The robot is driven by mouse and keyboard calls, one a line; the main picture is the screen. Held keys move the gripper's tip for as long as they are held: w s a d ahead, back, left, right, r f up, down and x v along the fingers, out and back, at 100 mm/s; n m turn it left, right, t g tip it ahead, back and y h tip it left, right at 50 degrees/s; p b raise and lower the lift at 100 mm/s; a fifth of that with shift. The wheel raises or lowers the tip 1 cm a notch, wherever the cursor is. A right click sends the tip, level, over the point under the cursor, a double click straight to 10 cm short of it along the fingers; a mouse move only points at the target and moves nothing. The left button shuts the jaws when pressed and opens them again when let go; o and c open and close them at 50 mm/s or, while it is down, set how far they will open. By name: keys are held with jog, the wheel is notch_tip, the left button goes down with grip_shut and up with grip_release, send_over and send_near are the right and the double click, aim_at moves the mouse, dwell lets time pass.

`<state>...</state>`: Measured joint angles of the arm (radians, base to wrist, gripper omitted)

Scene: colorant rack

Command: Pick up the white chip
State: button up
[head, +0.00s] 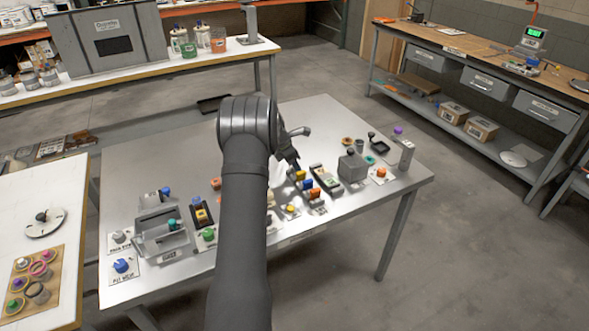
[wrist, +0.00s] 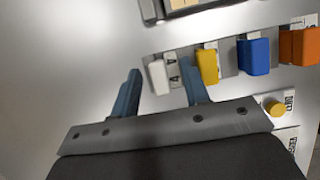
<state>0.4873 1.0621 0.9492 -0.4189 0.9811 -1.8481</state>
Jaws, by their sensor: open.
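In the wrist view the white chip (wrist: 158,77) stands at the left end of a row of coloured chips on a grey strip. My gripper (wrist: 163,72) is open. Its two blue-grey fingers reach to either side of the white chip, with gaps between them and it; nothing is held. The right finger ends near the gap between the white chip and the yellow chip (wrist: 207,66). In the head view my arm covers much of the table's middle, and I cannot make out the white chip there.
A blue chip (wrist: 253,57) and an orange chip (wrist: 298,46) continue the row to the right. A yellow round knob (wrist: 274,108) sits on a labelled card nearer. In the head view, a grey block (head: 351,167) stands on the table's right side; the table's far left is clear.

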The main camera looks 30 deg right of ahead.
jog(key=shift+d+f, duration=0.15)
jog(key=shift+f, duration=0.25)
grip_shut()
jog(key=shift+r, duration=0.15)
notch_tip(320, 180, up, 4)
jog(key=shift+f, duration=0.1)
jog(key=s+d+r, duration=0.5)
jog(key=s+r, duration=0.2)
jog(key=s, duration=0.3)
jog(key=w+a, duration=0.3)
jog(key=a, duration=1.7)
jog(key=shift+a+f, duration=0.25)
jog(key=shift+f, duration=0.05)
